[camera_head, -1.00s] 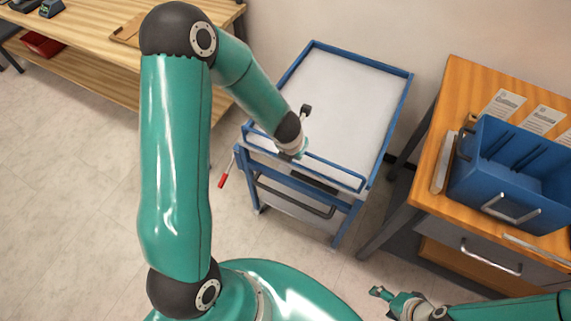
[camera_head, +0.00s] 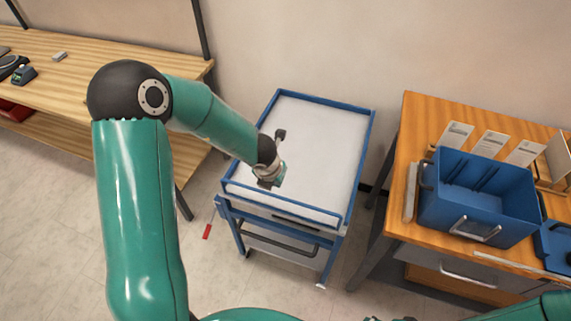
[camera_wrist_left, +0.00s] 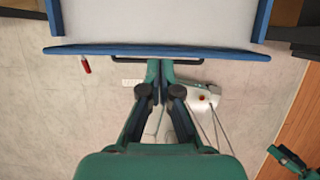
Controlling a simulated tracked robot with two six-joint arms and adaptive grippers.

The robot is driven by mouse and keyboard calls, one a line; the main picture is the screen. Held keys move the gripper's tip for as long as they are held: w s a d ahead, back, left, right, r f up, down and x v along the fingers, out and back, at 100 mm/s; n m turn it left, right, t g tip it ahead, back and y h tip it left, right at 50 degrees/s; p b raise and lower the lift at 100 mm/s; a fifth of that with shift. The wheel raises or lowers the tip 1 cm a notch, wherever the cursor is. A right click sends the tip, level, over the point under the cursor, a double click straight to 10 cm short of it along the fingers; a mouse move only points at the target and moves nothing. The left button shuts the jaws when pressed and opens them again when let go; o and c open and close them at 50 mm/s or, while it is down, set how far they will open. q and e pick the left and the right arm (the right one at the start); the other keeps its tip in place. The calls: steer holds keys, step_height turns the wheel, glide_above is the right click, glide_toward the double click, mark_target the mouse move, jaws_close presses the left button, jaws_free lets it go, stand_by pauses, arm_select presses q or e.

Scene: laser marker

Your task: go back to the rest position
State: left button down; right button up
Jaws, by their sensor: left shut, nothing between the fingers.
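My left gripper (camera_head: 270,181) shows in the head view over the front part of a blue-framed cart (camera_head: 365,150) with a pale top. In the left wrist view its fingers (camera_wrist_left: 160,66) are together, with nothing between them, and their tips appear just in front of the cart's blue front rail (camera_wrist_left: 220,51). My right gripper is almost wholly cut off at the bottom of the head view. Part of it shows at the lower right of the left wrist view (camera_wrist_left: 290,158), and its jaw state is unclear.
An orange wooden bench (camera_head: 410,130) at right holds a blue bin (camera_head: 480,215) and several upright cards. A wooden table (camera_head: 110,72) stands at left. Pale floor lies open at lower left.

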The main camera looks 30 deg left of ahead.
arm_select(q)
steer(key=s+d+f+m+g+h+b, duration=0.1)
steer(key=s+d+f+m+g, duration=0.1)
steer(key=s+d+f+m, duration=0.35)
steer(key=s+d+f+m+g, duration=0.1)
steer(key=s+d+f+m, duration=0.2)
steer(key=s+f+m, duration=0.55)
steer(key=s+d+f+m+h, duration=0.1)
steer(key=d+m, duration=0.3)
steer(key=m, duration=0.7)
steer(key=s+d+m+h, duration=0.2)
steer(key=s+d+m, duration=0.1)
steer(key=m, duration=0.8)
steer(key=shift+d+f+h, duration=0.4)
steer(key=shift+d, duration=0.2)
